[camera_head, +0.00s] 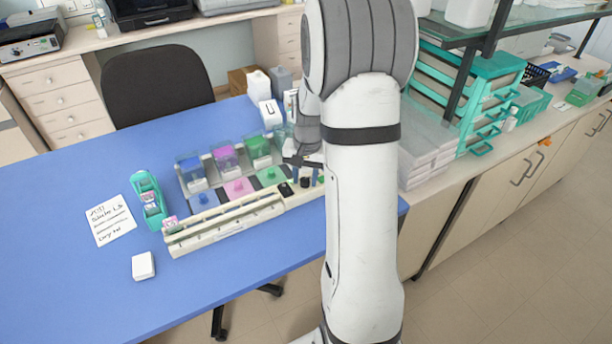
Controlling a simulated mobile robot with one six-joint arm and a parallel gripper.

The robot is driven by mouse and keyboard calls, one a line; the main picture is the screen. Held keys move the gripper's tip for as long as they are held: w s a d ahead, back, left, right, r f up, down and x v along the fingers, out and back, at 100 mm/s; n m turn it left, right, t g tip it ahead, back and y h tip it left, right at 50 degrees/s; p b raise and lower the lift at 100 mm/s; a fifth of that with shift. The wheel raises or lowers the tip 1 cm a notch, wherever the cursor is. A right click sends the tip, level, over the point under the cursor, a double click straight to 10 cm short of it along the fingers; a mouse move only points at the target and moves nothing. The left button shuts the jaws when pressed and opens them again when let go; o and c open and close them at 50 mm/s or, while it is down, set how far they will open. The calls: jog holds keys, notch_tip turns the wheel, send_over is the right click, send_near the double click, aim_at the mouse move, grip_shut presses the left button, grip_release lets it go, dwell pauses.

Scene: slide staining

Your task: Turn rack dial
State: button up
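A long cream rack (225,222) lies along the front of the staining station on the blue table. At its right end are a small dark display (286,189) and a black round knob (306,183), which looks like the dial. My gripper (302,162) is just above and behind that end, at the left edge of my white arm. The arm hides part of it, and its fingers are too small and dark to tell open from shut. I cannot tell whether it touches the knob.
Jars with blue (194,177), purple (225,161) and green (257,153) contents stand behind the rack on a grey tray. A teal holder (148,199), a handwritten note (110,221) and a white block (143,266) lie to the left. The table's front left is clear.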

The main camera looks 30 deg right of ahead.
aim_at(307, 180)
notch_tip(307, 180, up, 8)
jog(key=shift+s+d+f+b, duration=0.1)
jog(key=shift+d+f+b, duration=0.1)
jog(key=shift+b, duration=0.1)
jog(key=shift+r, duration=0.1)
dwell(0.5)
